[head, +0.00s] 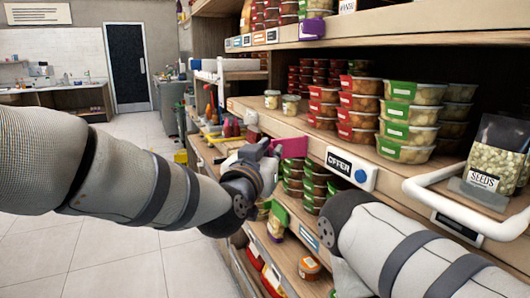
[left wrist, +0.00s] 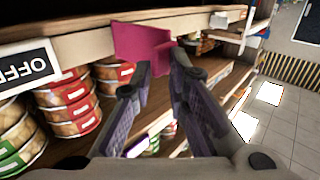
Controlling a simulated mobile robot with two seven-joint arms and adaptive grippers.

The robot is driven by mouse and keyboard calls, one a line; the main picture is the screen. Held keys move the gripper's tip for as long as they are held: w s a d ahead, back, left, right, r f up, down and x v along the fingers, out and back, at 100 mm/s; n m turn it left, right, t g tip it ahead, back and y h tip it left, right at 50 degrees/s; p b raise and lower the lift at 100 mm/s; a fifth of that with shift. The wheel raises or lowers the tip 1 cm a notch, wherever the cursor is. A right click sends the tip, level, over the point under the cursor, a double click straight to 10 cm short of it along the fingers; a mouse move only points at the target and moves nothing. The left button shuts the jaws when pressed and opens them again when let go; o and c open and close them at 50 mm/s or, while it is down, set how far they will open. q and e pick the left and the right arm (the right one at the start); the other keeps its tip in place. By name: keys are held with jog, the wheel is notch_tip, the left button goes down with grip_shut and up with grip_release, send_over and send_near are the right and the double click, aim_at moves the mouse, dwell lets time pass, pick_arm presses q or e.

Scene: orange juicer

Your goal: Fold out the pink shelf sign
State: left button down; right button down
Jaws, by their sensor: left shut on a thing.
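The pink shelf sign (head: 290,147) is at the front edge of the middle shelf, left of the OFFER label. In the left wrist view the pink sign (left wrist: 142,42) shows as a flat panel with a smaller part reaching down between my fingertips. My left gripper (head: 272,150) is at the sign's left end in the head view. In the left wrist view, the fingers of the left gripper (left wrist: 162,70) are closed on the sign's lower part. I cannot tell the sign's exact angle to the shelf edge. My right arm shows at the lower right, but its gripper is out of view.
The OFFER label (head: 340,162) and a white rail (head: 436,190) are along the shelf edge. Stacked green-lidded tubs (head: 407,135) and small jars (head: 291,104) stand on this shelf. A purple sign (head: 312,28) is on the shelf above. The floor (head: 120,255) at left is clear.

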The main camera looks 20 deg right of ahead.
pick_arm(q)
jog(key=c, duration=1.8)
grip_release()
jog(key=shift+s+d+r, duration=0.35)
jog(key=shift+s+d, duration=0.15)
jog(key=shift+d, duration=0.2)
jog(key=shift+o, duration=0.4)
jog(key=shift+d+f+m+h, duration=0.1)
jog(key=shift+d+m+h, duration=0.2)
jog(key=shift+d, duration=0.1)
jog(key=shift+a, duration=0.15)
jog(key=shift+s, duration=0.1)
jog(key=v, duration=1.2)
jog(key=shift+w+a, duration=0.2)
jog(key=shift+w, duration=0.05)
